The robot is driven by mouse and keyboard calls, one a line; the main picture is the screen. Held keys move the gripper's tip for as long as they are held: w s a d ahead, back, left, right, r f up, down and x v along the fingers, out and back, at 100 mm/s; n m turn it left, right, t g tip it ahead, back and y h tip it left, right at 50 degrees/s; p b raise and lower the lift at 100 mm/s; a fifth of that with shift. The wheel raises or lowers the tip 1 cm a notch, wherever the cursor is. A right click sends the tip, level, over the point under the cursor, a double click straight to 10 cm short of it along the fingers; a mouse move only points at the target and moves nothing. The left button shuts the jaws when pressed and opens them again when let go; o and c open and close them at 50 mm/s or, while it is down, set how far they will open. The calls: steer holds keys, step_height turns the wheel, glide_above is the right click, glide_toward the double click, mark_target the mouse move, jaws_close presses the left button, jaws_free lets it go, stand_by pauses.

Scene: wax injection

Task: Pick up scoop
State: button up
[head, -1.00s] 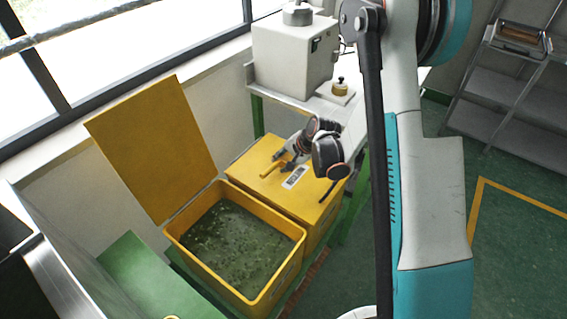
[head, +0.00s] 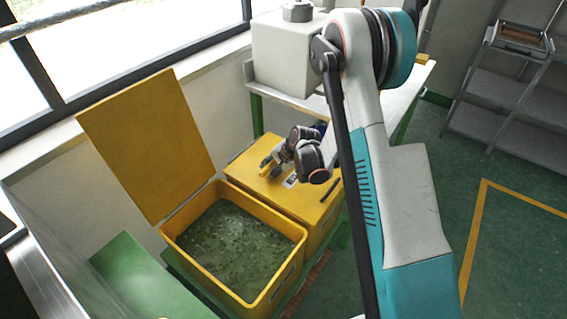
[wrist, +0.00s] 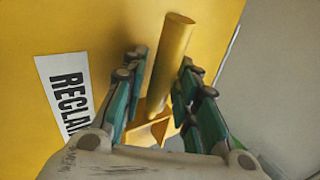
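The yellow scoop (wrist: 172,60) lies on the closed yellow lid (wrist: 90,25). In the wrist view its round handle points up the picture and its wider part (wrist: 152,130) sits lower, between my fingers. My gripper (wrist: 162,64) is open, with a green-and-grey finger on each side of the scoop and visible gaps beside the handle. In the head view my gripper (head: 271,166) is low over the lid, and only a small yellow piece of the scoop (head: 265,171) shows beside the fingers.
A label reading "RECLA…" (wrist: 68,92) is on the lid, left of the scoop. An open yellow bin (head: 296,243) of greenish bits stands in front, its lid (head: 145,145) raised. A white machine (head: 288,55) stands on the bench behind.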

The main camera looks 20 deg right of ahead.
jaws_close()
steer(key=shift+r, duration=0.1)
step_height(320, 180, up, 20)
steer(key=p, duration=0.6)
steer(key=shift+p, duration=0.35)
